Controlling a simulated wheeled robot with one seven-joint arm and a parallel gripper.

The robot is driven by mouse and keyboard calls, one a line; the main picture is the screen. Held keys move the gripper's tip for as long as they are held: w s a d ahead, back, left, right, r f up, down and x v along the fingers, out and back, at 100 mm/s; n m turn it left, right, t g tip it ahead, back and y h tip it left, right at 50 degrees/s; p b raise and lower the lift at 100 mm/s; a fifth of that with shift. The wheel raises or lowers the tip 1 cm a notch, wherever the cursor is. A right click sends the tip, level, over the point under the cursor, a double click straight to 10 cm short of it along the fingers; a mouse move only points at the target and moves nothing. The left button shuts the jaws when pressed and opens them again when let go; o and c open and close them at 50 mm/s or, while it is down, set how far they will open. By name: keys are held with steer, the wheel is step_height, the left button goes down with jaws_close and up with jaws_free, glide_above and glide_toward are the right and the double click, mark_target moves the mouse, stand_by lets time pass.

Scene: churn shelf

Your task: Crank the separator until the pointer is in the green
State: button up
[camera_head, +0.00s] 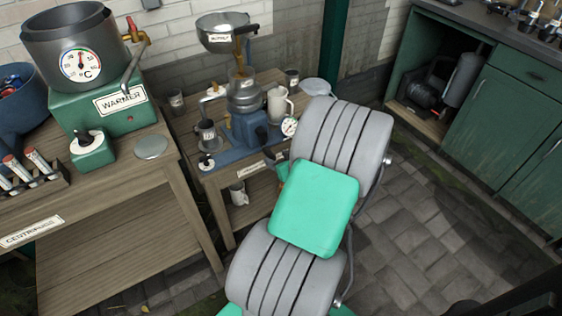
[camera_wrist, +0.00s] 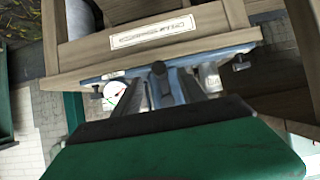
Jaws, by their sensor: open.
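The separator (camera_head: 245,97) stands on a wooden bench in the head view, with a metal bowl on top and a blue base. A small white dial (camera_head: 289,127) is at its right side; its pointer is too small to read. In the wrist view, which is turned upside down, the dial (camera_wrist: 115,90) is partly hidden by a finger. My gripper (camera_wrist: 158,82) is open at the separator's front. A dark round-ended part (camera_wrist: 158,68), apparently the crank handle, shows between the fingers; I cannot tell whether they touch it. In the head view my arm hides most of the gripper.
A warmer (camera_head: 105,105) with a large pot stands on the left bench. Mugs and a pale jug (camera_head: 279,104) stand close around the separator. A mug (camera_head: 238,193) is on the lower shelf. Green cabinets (camera_head: 490,105) are at the right; paved floor between is clear.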

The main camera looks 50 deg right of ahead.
mark_target(273, 156)
steer(key=shift+b+x, duration=1.3)
steer(key=shift+x, duration=1.75)
jaws_close()
